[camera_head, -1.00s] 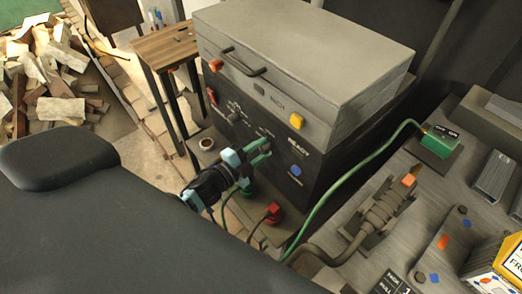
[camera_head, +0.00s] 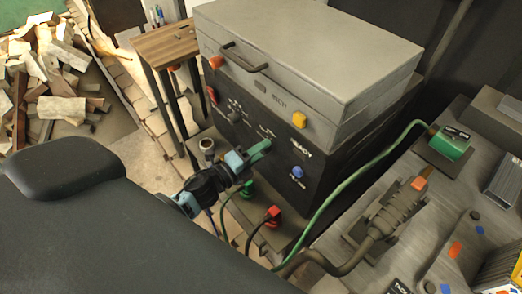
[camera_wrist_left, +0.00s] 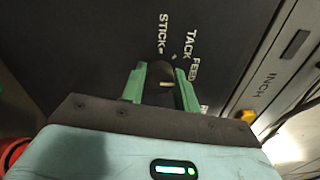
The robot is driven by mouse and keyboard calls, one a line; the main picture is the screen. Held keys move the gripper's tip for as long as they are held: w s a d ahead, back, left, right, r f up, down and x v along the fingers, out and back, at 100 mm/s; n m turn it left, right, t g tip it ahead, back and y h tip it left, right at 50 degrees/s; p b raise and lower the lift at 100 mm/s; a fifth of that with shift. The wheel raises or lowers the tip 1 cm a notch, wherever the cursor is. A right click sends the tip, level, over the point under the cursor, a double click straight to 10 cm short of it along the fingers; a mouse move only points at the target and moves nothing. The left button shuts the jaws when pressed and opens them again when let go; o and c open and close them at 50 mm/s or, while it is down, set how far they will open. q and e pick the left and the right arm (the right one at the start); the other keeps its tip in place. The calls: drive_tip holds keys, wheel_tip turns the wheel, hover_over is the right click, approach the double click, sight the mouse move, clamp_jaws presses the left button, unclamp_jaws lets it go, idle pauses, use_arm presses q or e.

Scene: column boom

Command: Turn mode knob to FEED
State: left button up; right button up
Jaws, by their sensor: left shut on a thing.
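The mode knob (camera_wrist_left: 160,78) is dark with a short pale mark, on the dark front panel (camera_wrist_left: 90,40) of a machine. My left gripper (camera_head: 262,148) is at this panel; in the left wrist view its two green fingers (camera_wrist_left: 160,82) stand on either side of the knob, shut on it. The printed words STICK, TACK and FEED (camera_wrist_left: 195,72) show sideways just beyond the fingers. I cannot tell which word the pale mark points to. In the head view the knob is hidden by the gripper. My right gripper is not in view.
The machine has a grey lid (camera_head: 310,60), a yellow latch (camera_head: 299,119) and a blue button (camera_head: 297,172). Green and red connectors (camera_head: 272,214) sit below the panel. A green cable (camera_head: 345,185) runs to the workbench (camera_head: 400,175) at right. A small wooden table (camera_head: 165,45) stands behind left.

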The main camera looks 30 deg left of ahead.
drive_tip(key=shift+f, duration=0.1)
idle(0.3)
use_arm(q)
drive_tip(key=o, duration=1)
drive_tip(key=shift+c, duration=0.2)
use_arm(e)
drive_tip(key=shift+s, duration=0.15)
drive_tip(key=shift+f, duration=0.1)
use_arm(q)
drive_tip(key=b+v, duration=0.1)
drive_tip(key=v, duration=0.6)
drive_tip(key=shift+s+a, duration=0.15)
drive_tip(key=shift+s, duration=0.25)
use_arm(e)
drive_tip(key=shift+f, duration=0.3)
